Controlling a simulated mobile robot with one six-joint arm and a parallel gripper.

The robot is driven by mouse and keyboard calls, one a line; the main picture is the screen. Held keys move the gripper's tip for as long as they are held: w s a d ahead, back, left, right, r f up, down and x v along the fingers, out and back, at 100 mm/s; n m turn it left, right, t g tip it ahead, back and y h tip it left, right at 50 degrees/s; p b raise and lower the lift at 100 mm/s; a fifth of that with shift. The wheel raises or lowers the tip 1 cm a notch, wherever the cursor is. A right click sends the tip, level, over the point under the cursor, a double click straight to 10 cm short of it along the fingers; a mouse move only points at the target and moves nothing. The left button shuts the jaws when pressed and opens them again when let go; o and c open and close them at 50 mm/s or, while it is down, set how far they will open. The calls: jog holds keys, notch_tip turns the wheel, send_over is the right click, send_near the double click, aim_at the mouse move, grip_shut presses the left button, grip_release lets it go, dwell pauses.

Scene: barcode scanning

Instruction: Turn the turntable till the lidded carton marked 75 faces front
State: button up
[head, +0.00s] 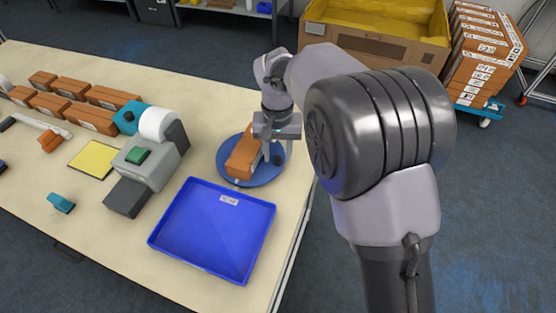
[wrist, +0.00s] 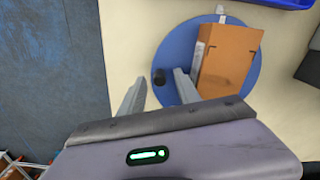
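The blue turntable (head: 264,177) sits near the table's right edge, behind the blue tray. It also shows in the wrist view (wrist: 180,50). A brown carton (head: 243,158) lies on it, left of my gripper; in the wrist view the carton (wrist: 228,60) is right of my fingers. I cannot read a 75 on it. A small black knob (wrist: 158,77) stands near the turntable's rim. My gripper (wrist: 161,75) is open over the turntable, and the knob appears in line with the gap between its fingertips. I cannot tell whether the fingers are down around it.
The empty blue tray (head: 212,230) stands in front of the turntable. A grey device (head: 148,163) and a yellow pad (head: 93,159) are to the left. Several brown cartons (head: 90,117) stand in rows at the far left.

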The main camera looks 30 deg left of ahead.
jog(key=shift+f, duration=0.5)
jog(key=shift+w, duration=0.1)
grip_shut()
dwell(1.0)
